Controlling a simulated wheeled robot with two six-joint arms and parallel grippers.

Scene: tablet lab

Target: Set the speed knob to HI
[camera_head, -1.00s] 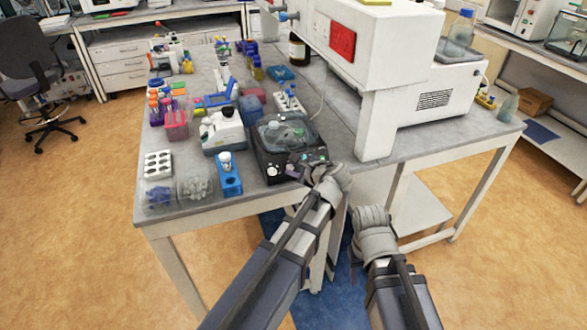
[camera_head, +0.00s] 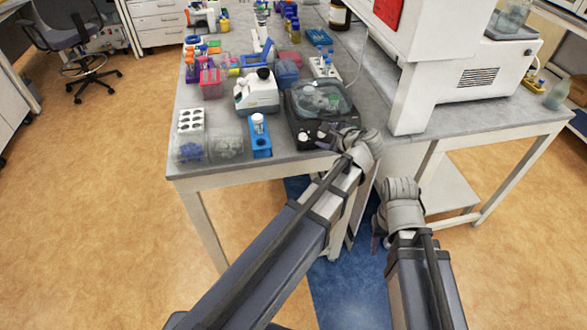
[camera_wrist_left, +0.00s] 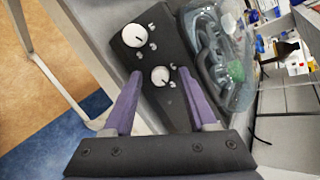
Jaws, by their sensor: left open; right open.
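A black device (camera_head: 318,103) with a clear domed lid stands at the bench's front edge. The left wrist view shows its front panel with two white knobs, one farther off (camera_wrist_left: 133,34) and one nearer (camera_wrist_left: 160,76), each with a dark pointer line and small pale marks around it. I cannot read any labels, so I cannot tell which is the speed knob. My left gripper (camera_head: 322,137) is open at the panel. In the left wrist view its purple fingers (camera_wrist_left: 160,72) appear either side of the nearer knob; contact is unclear. My right gripper (camera_head: 377,238) is open below bench height.
A blue rack (camera_head: 260,146) with a tube, a white instrument (camera_head: 257,92) and clear containers stand left of the device on the grey bench (camera_head: 300,168). A large white machine (camera_head: 440,85) stands to the right. The floor in front is clear.

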